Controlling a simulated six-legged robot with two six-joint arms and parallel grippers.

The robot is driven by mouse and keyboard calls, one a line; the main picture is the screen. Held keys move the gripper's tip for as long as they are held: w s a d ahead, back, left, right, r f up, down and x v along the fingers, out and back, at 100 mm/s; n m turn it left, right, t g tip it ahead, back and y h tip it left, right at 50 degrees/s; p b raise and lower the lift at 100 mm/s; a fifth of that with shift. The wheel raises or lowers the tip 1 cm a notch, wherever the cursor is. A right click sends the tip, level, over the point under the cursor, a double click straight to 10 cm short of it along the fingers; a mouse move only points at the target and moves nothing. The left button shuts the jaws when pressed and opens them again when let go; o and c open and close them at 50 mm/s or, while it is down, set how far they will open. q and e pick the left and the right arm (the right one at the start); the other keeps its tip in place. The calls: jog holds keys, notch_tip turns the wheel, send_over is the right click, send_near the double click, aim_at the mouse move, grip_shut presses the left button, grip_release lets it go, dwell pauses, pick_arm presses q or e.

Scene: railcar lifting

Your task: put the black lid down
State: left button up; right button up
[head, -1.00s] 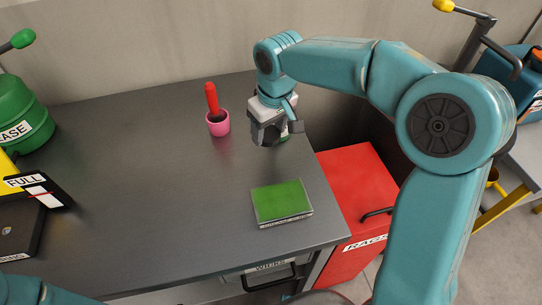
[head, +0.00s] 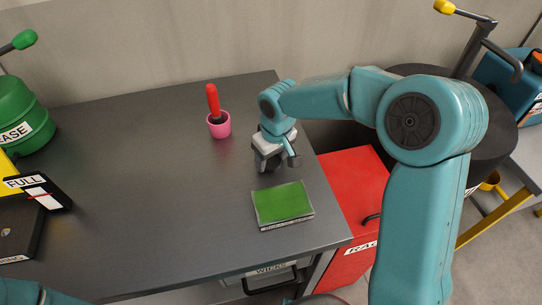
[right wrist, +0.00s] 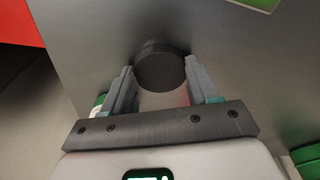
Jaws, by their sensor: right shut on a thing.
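The black lid (right wrist: 161,68) is a small dark round piece between the fingertips of my right gripper in the right wrist view. My right gripper (head: 268,163) is shut on it, low over the right part of the dark metal bench top (head: 150,190), behind the green-topped block. In the head view the lid cannot be told apart from the dark fingers. I cannot tell whether the lid touches the bench. My left gripper is not in view.
The green-topped block (head: 283,202) lies near the bench's front right. A pink cup (head: 219,127) with a red-handled tool stands behind left of the gripper. A red RAGS cabinet (head: 350,185) is beyond the right edge. The bench's middle is clear.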

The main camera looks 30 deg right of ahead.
aim_at(275, 165)
jog(key=o, duration=1)
jog(key=shift+f, duration=0.1)
jog(key=r, duration=0.4)
jog(key=s+r, duration=0.1)
jog(key=r, duration=0.3)
jog(key=r+p, duration=0.1)
jog(key=r, duration=0.3)
jog(key=shift+s+d+r, duration=0.15)
jog(key=shift+s, duration=0.25)
